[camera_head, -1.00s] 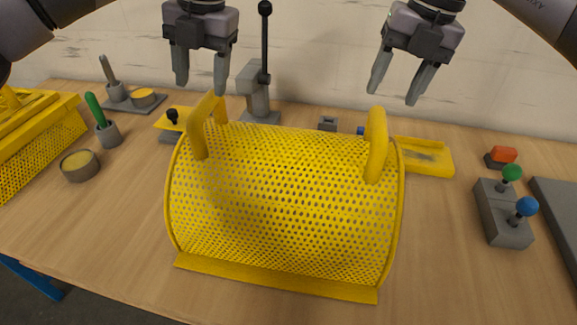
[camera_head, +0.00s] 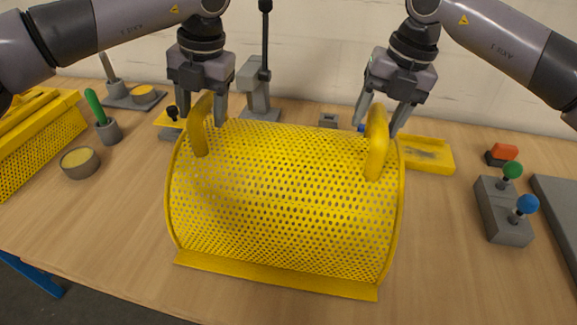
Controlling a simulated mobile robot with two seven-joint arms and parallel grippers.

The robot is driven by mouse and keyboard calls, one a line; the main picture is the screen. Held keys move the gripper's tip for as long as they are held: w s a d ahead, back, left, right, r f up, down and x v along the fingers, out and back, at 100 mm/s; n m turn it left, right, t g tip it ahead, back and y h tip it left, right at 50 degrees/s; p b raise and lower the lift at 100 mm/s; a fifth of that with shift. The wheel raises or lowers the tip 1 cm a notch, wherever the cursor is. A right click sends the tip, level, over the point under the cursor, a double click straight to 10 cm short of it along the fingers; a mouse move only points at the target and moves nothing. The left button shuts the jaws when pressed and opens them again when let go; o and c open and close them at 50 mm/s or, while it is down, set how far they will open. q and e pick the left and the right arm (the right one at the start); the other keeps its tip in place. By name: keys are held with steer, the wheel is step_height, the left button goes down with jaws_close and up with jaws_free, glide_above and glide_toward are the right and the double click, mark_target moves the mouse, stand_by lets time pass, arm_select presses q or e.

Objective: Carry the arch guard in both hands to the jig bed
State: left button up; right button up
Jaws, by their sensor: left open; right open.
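The arch guard (camera_head: 285,205) is a yellow perforated curved cover with a flat front flange. It stands on the wooden table in the middle of the view. It has a left handle (camera_head: 198,128) and a right handle (camera_head: 377,145). My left gripper (camera_head: 203,114) is open, with its fingers at the top of the left handle, partly hidden behind it. My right gripper (camera_head: 378,124) is open, with its fingers to either side of the top of the right handle. I cannot tell whether either gripper touches its handle. I cannot make out the jig bed with certainty.
Another yellow perforated piece (camera_head: 35,135) is at the left edge. A lever press (camera_head: 257,88) and yellow trays (camera_head: 424,154) stand behind the guard. A grey box with green and blue knobs (camera_head: 503,212) is at right.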

arm_select(q)
jaws_close()
arm_select(e)
jaws_close()
stand_by(0.9)
arm_select(q)
steer(key=shift+w+r, duration=0.15)
steer(key=shift+r, duration=0.05)
arm_select(e)
steer(key=shift+w+r, duration=0.1)
steer(key=shift+r, duration=0.15)
